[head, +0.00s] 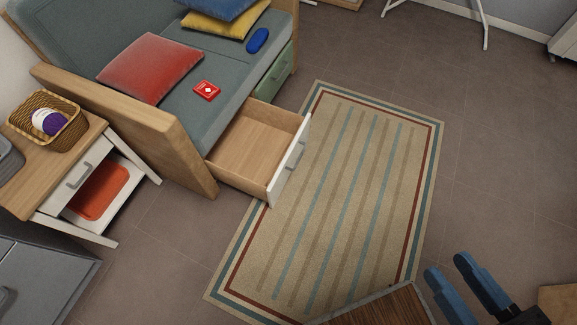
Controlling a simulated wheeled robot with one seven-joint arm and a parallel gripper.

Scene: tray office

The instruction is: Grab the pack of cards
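The pack of cards (207,90) is a small red box with a white mark on its top. It lies flat on the grey-green seat of the sofa (190,115), near the front edge. A red cushion (150,68) is to its left and a blue oval object (257,40) is further back to its right. My gripper (452,277) is at the lower right of the head view, far from the cards. Its two blue fingers are apart with nothing seen between them.
An open, empty drawer (291,165) juts from the sofa's base over the striped rug (400,190). A side table (85,150) with a wicker basket (22,122) stands left. A wooden surface (385,308) is at the bottom.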

